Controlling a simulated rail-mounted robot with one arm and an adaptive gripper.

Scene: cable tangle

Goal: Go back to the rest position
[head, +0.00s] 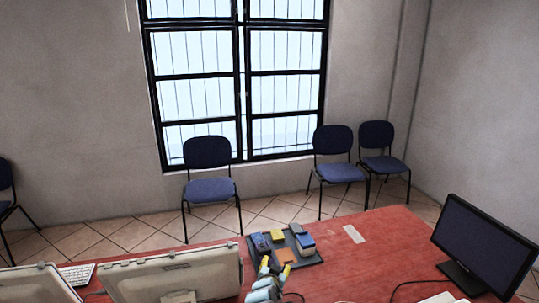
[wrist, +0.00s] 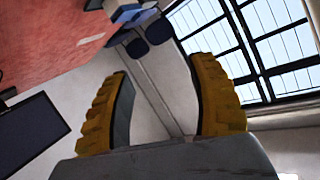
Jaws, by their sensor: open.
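My gripper (head: 274,271) shows at the bottom middle of the head view, in front of a dark tray on the red table (head: 371,254). In the wrist view my gripper (wrist: 161,100) has its two yellow ribbed fingers wide apart, with nothing between them. Through the gap I see the bare wall, with the window to the right and the table at upper left. The lower part of the arm is cut off by the head view's bottom edge.
The dark tray (head: 306,262) holds several small blue, yellow and orange blocks. A monitor (head: 484,245) stands at the right and also shows in the wrist view (wrist: 30,133). Two beige monitors and a keyboard (head: 77,274) are at the left. Dark cables lie near the front. Blue chairs (head: 210,190) stand behind.

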